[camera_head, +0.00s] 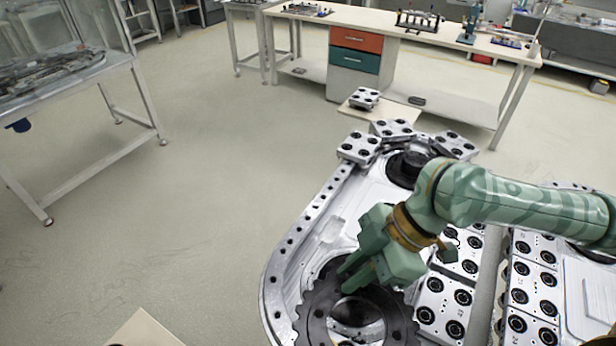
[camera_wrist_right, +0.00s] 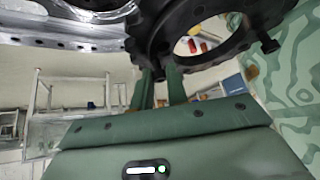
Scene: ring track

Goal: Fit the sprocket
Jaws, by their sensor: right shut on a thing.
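The sprocket (camera_head: 318,312) is a dark toothed ring with a large open centre, at the bottom middle of the head view. My green right gripper (camera_head: 347,278) is shut on its rim. In the right wrist view the two fingers (camera_wrist_right: 162,72) meet the edge of the sprocket (camera_wrist_right: 150,38). The sprocket overlaps the near rounded end of the silver track frame (camera_head: 273,285). I cannot tell whether it touches the frame or hangs above it. The gripper hides part of the ring. My left gripper is not in view.
A dark round hub (camera_head: 405,168) sits at the frame's far end, near silver track blocks (camera_head: 359,147). More track blocks (camera_head: 440,305) line the right side. A workbench (camera_head: 455,47) stands behind. The floor left of the frame is clear.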

